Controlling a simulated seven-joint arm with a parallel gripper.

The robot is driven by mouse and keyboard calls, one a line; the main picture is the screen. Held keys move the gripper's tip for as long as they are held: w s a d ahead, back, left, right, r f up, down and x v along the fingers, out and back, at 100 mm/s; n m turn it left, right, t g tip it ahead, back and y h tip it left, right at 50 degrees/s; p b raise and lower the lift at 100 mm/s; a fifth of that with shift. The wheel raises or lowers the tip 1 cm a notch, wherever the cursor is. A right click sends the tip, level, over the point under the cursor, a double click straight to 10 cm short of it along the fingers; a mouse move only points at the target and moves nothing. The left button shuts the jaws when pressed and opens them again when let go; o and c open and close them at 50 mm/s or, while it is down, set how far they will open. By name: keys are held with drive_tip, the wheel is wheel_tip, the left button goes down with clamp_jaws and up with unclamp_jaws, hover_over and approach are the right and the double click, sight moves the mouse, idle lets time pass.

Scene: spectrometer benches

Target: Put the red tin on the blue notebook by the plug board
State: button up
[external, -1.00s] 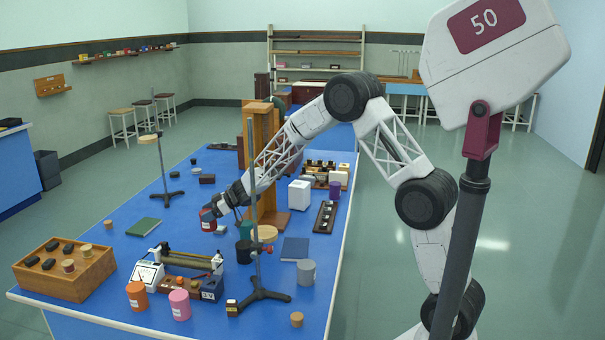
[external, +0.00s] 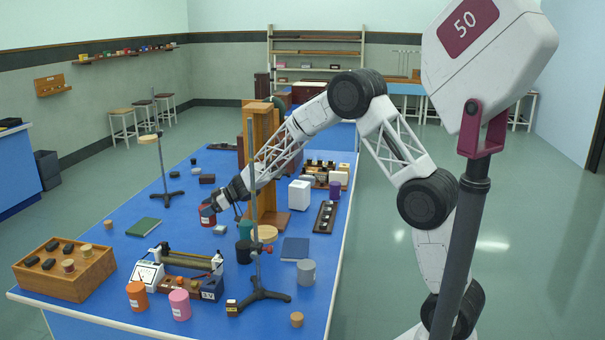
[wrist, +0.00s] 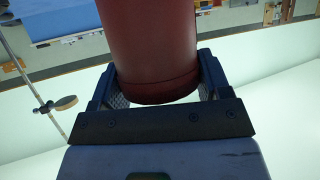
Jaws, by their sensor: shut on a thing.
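The red tin (external: 207,217) is held in my gripper (external: 212,209) over the left middle of the blue bench. In the wrist view the tin (wrist: 150,45) fills the space between the two fingers of my gripper (wrist: 158,78), which are shut on it. The tin looks just above the bench top; the exact gap is hard to tell. A dark blue notebook (external: 295,249) lies flat and bare at the bench's right side. A narrow dark board with fittings (external: 325,217) lies just behind it, near the right edge.
A clamp stand (external: 257,285) rises between the tin and the notebook, with a dark cup (external: 244,252) and a green cup (external: 245,229) close by. A grey tin (external: 306,272) stands in front of the notebook. A green notebook (external: 144,227) lies at left.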

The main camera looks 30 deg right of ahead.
wheel_tip(320, 180, up, 3)
drive_tip(key=shift+r, duration=0.2)
drive_tip(key=s+d, duration=2.4)
drive_tip(key=d, duration=0.2)
drive_tip(key=s+d, duration=0.5)
drive_tip(key=s, duration=0.7)
wheel_tip(320, 180, down, 8)
drive_tip(key=shift+w+f+m+t, duration=0.2)
drive_tip(key=shift+f+m+t, duration=0.05)
drive_tip(key=shift+m+t, duration=0.05)
drive_tip(key=shift+w+a, duration=0.1)
hover_over(295, 248)
drive_tip(key=shift+w+f, duration=0.1)
drive_tip(key=shift+f, duration=0.65)
drive_tip(key=shift+f, duration=1.75)
